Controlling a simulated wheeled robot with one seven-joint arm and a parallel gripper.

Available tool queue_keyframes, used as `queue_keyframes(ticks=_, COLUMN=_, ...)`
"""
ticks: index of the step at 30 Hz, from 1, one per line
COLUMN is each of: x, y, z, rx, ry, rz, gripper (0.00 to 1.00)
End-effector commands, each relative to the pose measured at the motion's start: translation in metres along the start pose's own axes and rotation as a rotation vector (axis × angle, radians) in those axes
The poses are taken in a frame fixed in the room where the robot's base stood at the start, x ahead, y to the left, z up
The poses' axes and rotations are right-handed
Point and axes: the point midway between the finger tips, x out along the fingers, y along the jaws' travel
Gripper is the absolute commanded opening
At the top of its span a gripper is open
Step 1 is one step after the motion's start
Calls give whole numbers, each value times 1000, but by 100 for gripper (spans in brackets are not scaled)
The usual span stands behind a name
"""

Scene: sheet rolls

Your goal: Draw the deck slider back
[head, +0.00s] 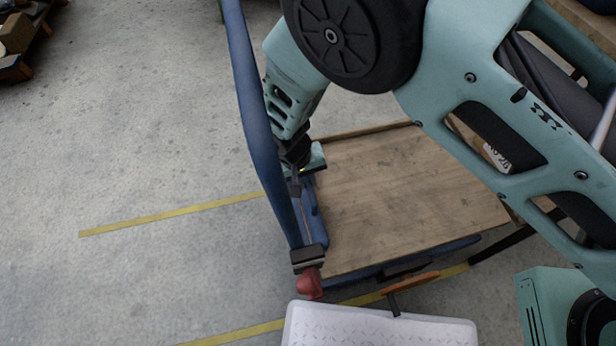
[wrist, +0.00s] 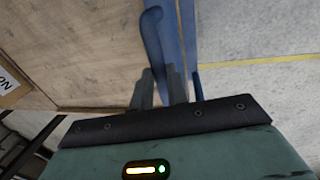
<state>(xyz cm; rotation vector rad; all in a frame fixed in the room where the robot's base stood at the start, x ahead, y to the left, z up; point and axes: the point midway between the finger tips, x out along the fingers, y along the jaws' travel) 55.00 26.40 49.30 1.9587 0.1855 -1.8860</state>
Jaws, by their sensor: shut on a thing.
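The deck slider appears to be the slim blue handle (wrist: 153,38) at the edge of the wooden deck. It rises between the fingers of my gripper (wrist: 160,88) in the wrist view. In the head view my gripper (head: 297,183) is low at the deck's left edge, beside the blue frame rail, and the handle's lower part (head: 311,205) shows just below it. The fingers are shut on the handle; the exact contact is partly hidden by the gripper body. The wooden deck (head: 405,195) is bare and flat.
A tall blue bar (head: 252,110) stands just left of my gripper. A black clamp and red knob (head: 309,284) sit at the near left corner. Open concrete floor lies left.

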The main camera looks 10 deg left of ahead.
Motion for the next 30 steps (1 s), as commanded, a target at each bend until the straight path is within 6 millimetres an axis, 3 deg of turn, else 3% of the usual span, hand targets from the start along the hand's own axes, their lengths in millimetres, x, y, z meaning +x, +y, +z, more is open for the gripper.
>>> queue_keyframes(ticks=1, x=-2, y=-8, z=1, rx=-4, ry=4, rz=-13, gripper=21)
queue_keyframes(ticks=3, x=-2, y=-7, z=1, rx=-4, ry=4, rz=-12, gripper=38)
queue_keyframes(ticks=14, x=-7, y=-3, z=0, rx=-2, ry=4, rz=-9, gripper=38)
queue_keyframes(ticks=24, x=-66, y=8, z=0, rx=-2, ry=5, rz=-10, gripper=38)
queue_keyframes(ticks=30, x=-92, y=13, z=1, rx=-3, ry=4, rz=-10, gripper=38)
